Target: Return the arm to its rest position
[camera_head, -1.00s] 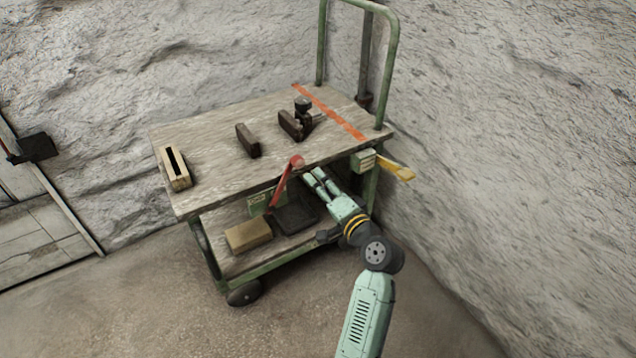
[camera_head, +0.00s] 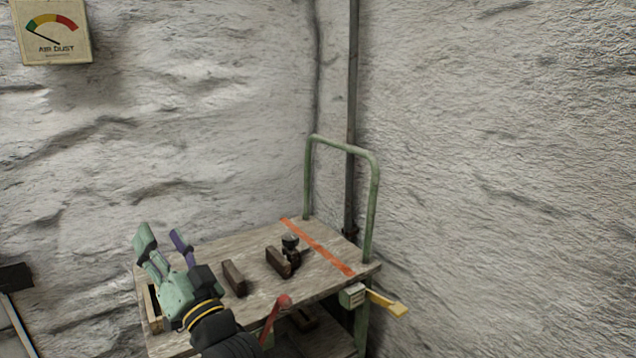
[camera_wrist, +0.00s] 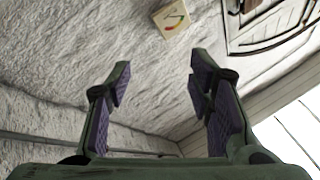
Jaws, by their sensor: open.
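My gripper (camera_head: 162,246) is raised at the left of the head view, in front of the left part of the cart top. Its fingers point up and stand apart, with nothing between them. In the wrist view my gripper (camera_wrist: 165,90) shows two spread fingers with purple pads, facing the upper wall. My dark wrist with a yellow band shows below it in the head view. The gripper hides part of a slotted wooden block (camera_head: 153,308) on the cart.
The cart top (camera_head: 235,315) holds two dark blocks (camera_head: 234,279) (camera_head: 278,262) and a small dark device (camera_head: 291,246). A red-knobbed lever (camera_head: 284,301) stands at its front edge. A green handle (camera_head: 375,200) rises at right. An air dust gauge (camera_head: 52,32) hangs on the wall.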

